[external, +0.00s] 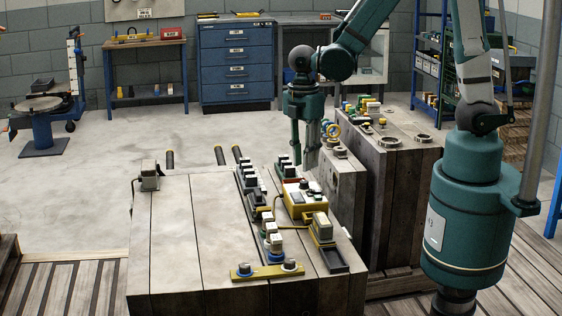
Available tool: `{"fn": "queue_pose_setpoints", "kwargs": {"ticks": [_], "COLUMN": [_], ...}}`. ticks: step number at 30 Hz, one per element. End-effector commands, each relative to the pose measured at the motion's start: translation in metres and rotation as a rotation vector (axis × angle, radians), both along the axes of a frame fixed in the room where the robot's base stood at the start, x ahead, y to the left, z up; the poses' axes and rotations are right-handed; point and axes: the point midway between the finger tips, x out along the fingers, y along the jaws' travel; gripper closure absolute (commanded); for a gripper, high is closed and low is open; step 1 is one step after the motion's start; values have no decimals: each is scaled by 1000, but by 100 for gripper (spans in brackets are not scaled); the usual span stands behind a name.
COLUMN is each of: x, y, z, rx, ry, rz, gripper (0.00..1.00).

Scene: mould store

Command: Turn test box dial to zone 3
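The test box (293,205) is a yellow box with a pale top, near the right side of the wooden block top. Small dark and light parts show on its top; one dark knob (304,185) looks like the dial, but its pointer and zone marks are too small to read. My gripper (304,165) hangs pointing down above the far edge of the test box. Its two fingers stand apart with a gap between them and nothing visible in it. I cannot tell whether a fingertip touches the box.
A row of dark-topped blocks (249,180) runs left of the box. A yellow block and black tray (334,261) lie in front of it. A yellow bar with knobs (267,271) is at the near edge. The wooden top's left side (185,230) is mostly clear.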

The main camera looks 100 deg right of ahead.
Motion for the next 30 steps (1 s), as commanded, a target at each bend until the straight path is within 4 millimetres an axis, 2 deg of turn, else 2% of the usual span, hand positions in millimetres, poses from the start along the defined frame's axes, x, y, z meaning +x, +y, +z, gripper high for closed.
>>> {"fn": "queue_pose_setpoints", "kwargs": {"ticks": [9, 15, 30], "x": [-1, -1, -1], "y": [1, 1, 1], "z": [-35, -50, -58], "rx": [0, 0, 0], "ry": [0, 0, 0], "rz": [0, 0, 0], "gripper": [77, 77, 77]}}
